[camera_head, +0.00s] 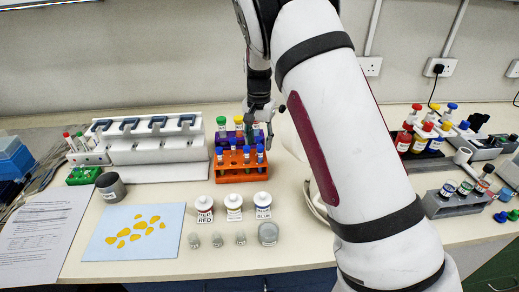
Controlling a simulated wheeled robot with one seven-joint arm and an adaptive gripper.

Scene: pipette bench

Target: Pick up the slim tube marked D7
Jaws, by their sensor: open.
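An orange rack (241,178) stands in the middle of the bench and holds several slim tubes with blue caps. A purple rack (213,140) stands close behind it with tubes under green and blue caps. The D7 mark is too small to read, so I cannot tell which tube bears it. My gripper (258,136) points down over the right part of the racks, with open jaws close to the tubes there. My gripper hides some of these tubes, and I cannot tell if it touches one.
White bottles labelled red (204,210) and blue (263,207) and small jars stand in front of the racks. A pipette stand (155,150) is at left, a blue mat (130,248) at front left. More racks and bottles (403,141) crowd the right side.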

